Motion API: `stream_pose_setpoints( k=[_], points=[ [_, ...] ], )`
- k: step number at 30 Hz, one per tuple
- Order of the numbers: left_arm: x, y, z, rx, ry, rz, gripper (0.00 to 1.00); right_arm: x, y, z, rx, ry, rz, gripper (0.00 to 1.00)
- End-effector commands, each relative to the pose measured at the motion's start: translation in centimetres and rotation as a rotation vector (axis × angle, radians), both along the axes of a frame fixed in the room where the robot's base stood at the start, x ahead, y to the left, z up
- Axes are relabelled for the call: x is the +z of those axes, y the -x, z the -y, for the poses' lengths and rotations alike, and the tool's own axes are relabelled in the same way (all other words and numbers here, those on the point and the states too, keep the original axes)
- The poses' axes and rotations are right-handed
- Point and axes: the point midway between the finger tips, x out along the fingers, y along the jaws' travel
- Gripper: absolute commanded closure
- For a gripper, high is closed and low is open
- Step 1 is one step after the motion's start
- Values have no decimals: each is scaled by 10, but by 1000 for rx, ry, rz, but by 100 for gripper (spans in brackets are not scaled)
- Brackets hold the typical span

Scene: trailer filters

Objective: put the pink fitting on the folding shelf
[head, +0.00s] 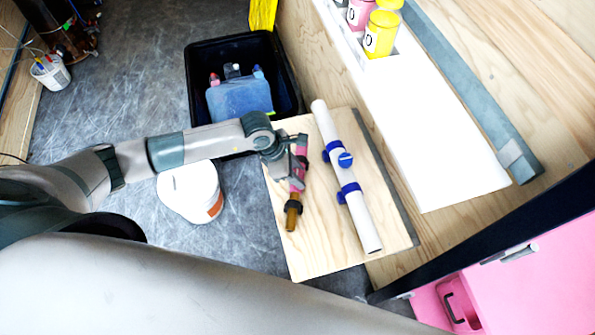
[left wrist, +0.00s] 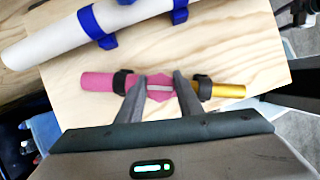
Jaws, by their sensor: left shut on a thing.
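The pink fitting (head: 300,148) is a slim pink tube with dark collars and a brass-coloured end. My left gripper (head: 296,170) is shut around its middle. In the left wrist view the fitting (left wrist: 97,82) lies crosswise between the fingers of the gripper (left wrist: 160,86), pink end left, brass end right. A pale plywood board (head: 325,245), which looks like the folding shelf, is directly beneath it; I cannot tell whether the fitting touches the wood. The board also shows in the left wrist view (left wrist: 225,50). My right gripper is not in view.
A white pipe with blue clamps (head: 361,218) lies on the board right of the fitting. A black bin (head: 195,85) with a blue container (head: 238,100) stands behind. A white bucket (head: 190,190) is left. A white ledge (head: 430,140) holds yellow and pink cans.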

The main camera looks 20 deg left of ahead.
Motion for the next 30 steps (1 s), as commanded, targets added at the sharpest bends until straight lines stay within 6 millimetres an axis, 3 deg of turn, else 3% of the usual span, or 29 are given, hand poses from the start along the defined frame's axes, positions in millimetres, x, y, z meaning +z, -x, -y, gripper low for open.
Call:
stream_pose_setpoints(
  k=[6,7,9,23,30],
  points=[
    [-2,-1,0,0,1,1,100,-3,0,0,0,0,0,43],
    [-2,0,0,0,1,0,65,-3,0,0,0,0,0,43],
    [-1,0,0,0,1,0,48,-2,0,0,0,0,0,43],
    [2,0,-1,0,1,1,48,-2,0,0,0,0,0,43],
    [22,3,-9,-1,0,4,48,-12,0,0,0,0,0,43]
  ],
)
